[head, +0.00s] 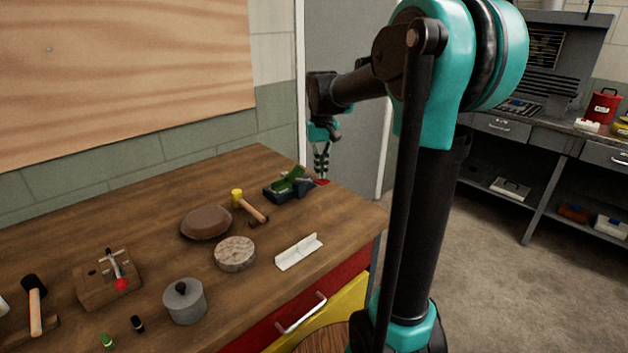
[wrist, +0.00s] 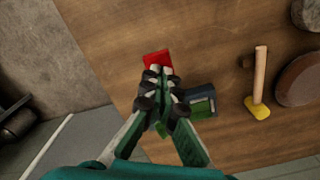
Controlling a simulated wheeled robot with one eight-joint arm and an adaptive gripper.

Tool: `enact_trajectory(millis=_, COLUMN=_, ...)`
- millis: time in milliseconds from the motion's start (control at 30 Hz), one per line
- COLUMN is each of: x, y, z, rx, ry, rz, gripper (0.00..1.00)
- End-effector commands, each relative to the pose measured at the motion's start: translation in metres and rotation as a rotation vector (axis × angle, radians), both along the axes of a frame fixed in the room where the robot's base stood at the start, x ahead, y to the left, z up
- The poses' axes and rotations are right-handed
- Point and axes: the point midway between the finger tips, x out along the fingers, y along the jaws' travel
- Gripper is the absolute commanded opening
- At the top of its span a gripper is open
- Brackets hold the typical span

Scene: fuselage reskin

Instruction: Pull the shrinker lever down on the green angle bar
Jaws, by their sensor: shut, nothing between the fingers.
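A dark blue-grey tool with a green part on top (head: 290,188) sits near the far right corner of the wooden bench; I take it for the shrinker with the green angle bar. It also shows in the wrist view (wrist: 203,101), partly hidden by my fingers. A red piece (head: 323,182) lies at its right end and shows beyond my fingertips in the wrist view (wrist: 157,59); I cannot tell if it is the lever's grip. My gripper (head: 321,176) is shut and empty, pointing down right over the red piece. I cannot tell whether they touch. The lever's shaft is not clear.
A yellow-headed mallet (head: 250,205) lies close left of the tool. A wooden block with a red-knobbed lever (head: 108,279) stands far left.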

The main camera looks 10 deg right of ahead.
Motion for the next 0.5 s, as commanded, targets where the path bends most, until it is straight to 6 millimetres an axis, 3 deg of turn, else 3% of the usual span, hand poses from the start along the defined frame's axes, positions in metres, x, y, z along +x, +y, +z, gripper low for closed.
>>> enact_trajectory(millis=500, x=0.000, y=0.000, z=0.038, rx=0.000, ry=0.000, rz=0.000, gripper=0.00)
